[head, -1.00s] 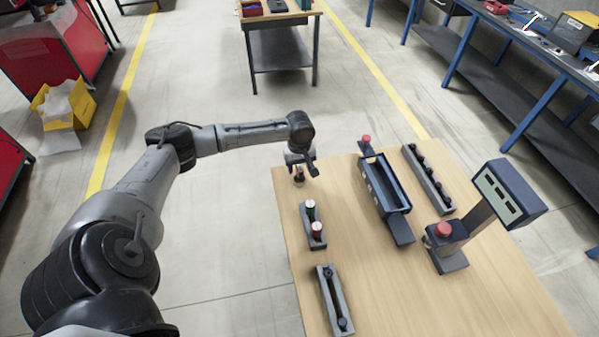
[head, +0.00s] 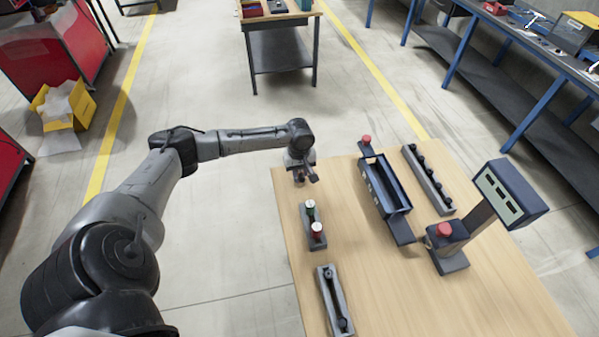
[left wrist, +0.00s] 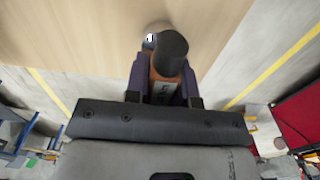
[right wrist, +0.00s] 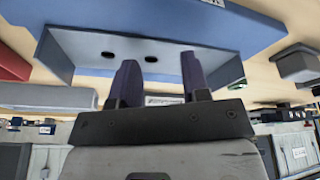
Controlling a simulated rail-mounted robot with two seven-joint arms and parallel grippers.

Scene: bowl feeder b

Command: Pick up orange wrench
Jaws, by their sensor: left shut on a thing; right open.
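My left gripper (head: 301,175) is low over the back left corner of the wooden table. In the left wrist view its fingers (left wrist: 164,74) are shut on the orange wrench (left wrist: 159,70), which has a dark rounded end. A small silvery round part shows beside that end, against the wood. In the head view the gripper mostly hides the wrench, and I cannot tell whether it still touches the table. My right gripper (right wrist: 158,82) shows only in the right wrist view. Its fingers are apart and empty, in front of a blue open box (right wrist: 150,48).
The table's front middle is clear.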

